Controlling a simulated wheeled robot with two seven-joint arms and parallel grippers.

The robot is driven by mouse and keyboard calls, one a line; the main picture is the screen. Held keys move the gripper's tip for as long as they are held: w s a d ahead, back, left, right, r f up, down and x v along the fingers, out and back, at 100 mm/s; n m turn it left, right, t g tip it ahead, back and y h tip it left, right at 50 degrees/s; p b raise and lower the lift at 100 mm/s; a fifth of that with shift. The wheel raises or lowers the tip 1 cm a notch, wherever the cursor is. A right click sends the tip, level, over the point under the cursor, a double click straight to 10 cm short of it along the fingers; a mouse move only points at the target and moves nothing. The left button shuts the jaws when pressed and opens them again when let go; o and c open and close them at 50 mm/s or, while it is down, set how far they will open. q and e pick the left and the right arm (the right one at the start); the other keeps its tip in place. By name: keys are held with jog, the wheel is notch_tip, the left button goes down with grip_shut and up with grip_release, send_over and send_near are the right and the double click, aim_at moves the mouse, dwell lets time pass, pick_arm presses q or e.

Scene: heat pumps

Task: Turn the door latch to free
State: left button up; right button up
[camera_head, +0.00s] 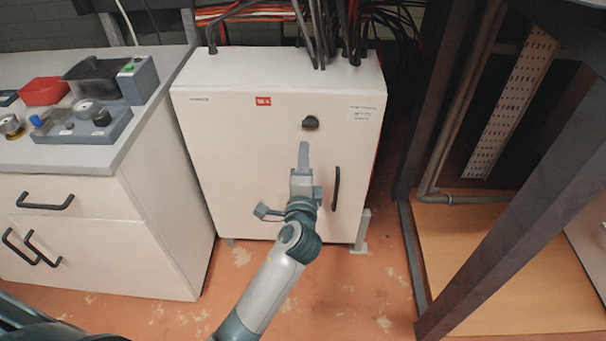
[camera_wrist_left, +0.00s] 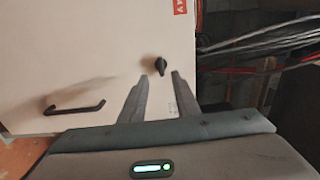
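The door latch (camera_head: 310,122) is a small black knob on the upper right part of the white cabinet's door (camera_head: 235,150). In the left wrist view the latch (camera_wrist_left: 161,65) shows just beyond the fingertips, roughly between them. My left gripper (camera_head: 304,146) is in front of the door, just below the latch in the head view. In the left wrist view its two fingers (camera_wrist_left: 160,76) stand apart with nothing between them. The fingers appear not to touch the latch. My right gripper is not in view.
A black vertical handle (camera_head: 336,188) is on the door below the latch. Cables (camera_head: 340,30) rise from the cabinet top. A counter (camera_head: 150,135) with drawers and equipment stands at left. A dark metal frame (camera_head: 520,215) stands at right.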

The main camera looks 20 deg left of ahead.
pick_arm(q)
jog(key=shift+v, duration=2.85)
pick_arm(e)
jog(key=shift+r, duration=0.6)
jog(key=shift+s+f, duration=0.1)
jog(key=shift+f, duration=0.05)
